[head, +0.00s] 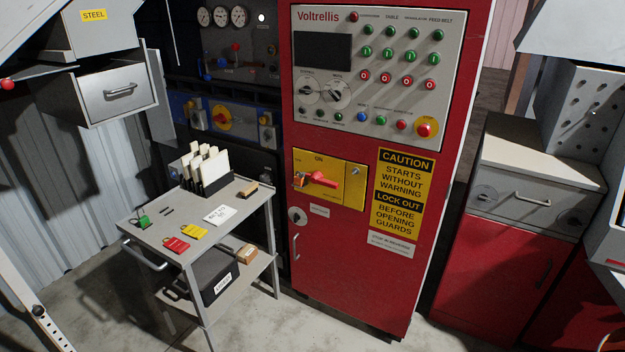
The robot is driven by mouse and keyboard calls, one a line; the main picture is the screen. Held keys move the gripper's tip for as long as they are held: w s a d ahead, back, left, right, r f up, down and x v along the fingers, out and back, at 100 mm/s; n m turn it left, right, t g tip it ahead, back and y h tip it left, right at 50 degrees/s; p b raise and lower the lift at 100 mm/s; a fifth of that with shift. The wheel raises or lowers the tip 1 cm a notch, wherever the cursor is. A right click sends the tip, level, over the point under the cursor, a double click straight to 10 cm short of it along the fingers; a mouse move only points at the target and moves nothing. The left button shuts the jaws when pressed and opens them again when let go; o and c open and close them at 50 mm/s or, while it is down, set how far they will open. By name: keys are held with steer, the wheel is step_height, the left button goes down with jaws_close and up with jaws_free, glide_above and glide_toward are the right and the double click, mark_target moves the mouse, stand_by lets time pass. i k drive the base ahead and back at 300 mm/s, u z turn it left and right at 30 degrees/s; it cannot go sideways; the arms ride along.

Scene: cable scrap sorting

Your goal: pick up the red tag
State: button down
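The red tag (176,245) lies flat on the top shelf of a grey trolley (160,228), close to its front edge. It has a rounded loop end and printed text too small to read. A yellow tag (194,232) of like shape lies just to its right and behind it, close beside it. My gripper is not in the head view, so I cannot see its place or state.
The trolley top also holds a green item (143,222), a white card (221,214), a rack of white cards (207,170) and a brown block (247,189). A red control cabinet (345,270) stands to the right. Open concrete floor (270,325) lies in front.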

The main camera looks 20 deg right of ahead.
mark_target(178, 245)
steer(key=u, duration=0.15)
steer(key=i, duration=0.9)
steer(key=z, duration=0.05)
